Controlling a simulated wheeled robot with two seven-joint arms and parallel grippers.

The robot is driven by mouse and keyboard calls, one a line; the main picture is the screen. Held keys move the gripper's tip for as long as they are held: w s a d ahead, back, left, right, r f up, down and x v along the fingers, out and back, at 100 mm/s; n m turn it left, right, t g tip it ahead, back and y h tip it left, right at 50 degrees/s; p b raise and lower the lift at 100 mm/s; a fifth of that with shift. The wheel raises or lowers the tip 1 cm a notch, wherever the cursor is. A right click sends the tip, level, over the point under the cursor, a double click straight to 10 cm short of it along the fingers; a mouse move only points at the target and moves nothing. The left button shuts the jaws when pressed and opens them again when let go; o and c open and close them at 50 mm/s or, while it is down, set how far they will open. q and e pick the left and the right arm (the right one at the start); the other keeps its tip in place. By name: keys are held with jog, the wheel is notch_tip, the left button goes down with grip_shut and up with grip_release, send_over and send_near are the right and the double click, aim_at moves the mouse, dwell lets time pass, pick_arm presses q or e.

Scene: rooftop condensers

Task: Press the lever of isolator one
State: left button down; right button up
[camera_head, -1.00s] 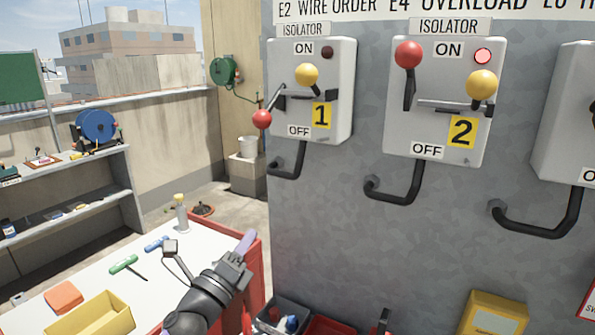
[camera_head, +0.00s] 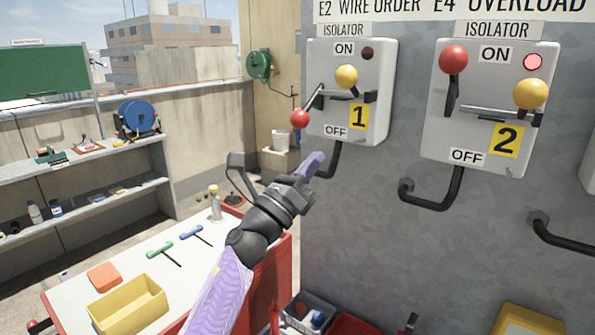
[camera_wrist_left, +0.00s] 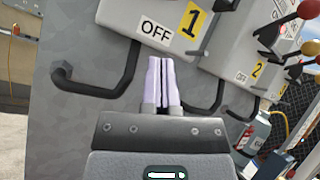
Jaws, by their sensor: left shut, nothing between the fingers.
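Isolator one (camera_head: 350,95) is a light grey box on the grey panel in the head view, marked with a yellow 1. Its red-knobbed lever (camera_head: 300,118) points down and left, toward OFF. A yellow knob (camera_head: 347,76) sits on its front, and its lamp (camera_head: 367,53) is dark. My left gripper (camera_head: 317,161) is shut and empty, just below the box and the red knob, apart from them. In the left wrist view the shut purple fingers (camera_wrist_left: 160,80) point toward the lower part of the box (camera_wrist_left: 155,20). My right gripper is not in view.
Isolator two (camera_head: 485,110), its red knob up and lamp lit red, is to the right. Black conduits (camera_head: 440,195) curve out below the boxes. A white-topped red cart (camera_head: 185,265) with tools and a yellow tray (camera_head: 128,305) stands lower left.

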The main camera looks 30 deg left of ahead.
aim_at(338, 130)
pick_arm(q)
jog(key=x, duration=0.4)
jog(key=shift+s, duration=0.1)
jog(key=shift+s+a+r+p, duration=1.05)
jog(key=shift+s+a+p, duration=0.1)
jog(key=shift+s+p, duration=0.05)
